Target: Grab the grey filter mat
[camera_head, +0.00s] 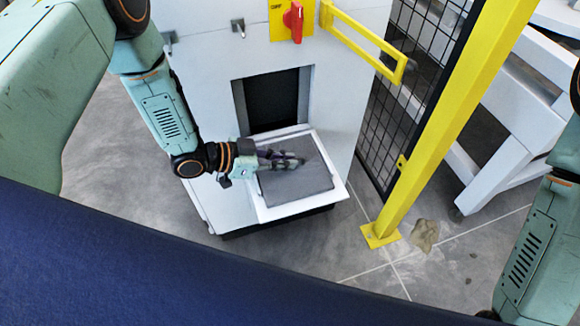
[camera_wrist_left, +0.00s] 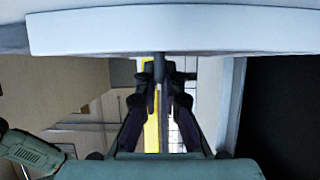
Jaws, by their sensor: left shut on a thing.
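The grey filter mat (camera_head: 297,185) lies flat in a white tray (camera_head: 290,210) at the front of a white cabinet, in the head view. My left gripper (camera_head: 300,161) reaches in from the left over the mat, and its fingers cover part of it. In the left wrist view the fingers of my left gripper (camera_wrist_left: 161,78) are close together, shut on a narrow dark grey piece, which I take as part of the mat. How much of the mat is gripped is hidden. My right gripper is out of view.
A yellow post (camera_head: 440,120) and black mesh fence stand to the right. The floor in front is mostly clear.

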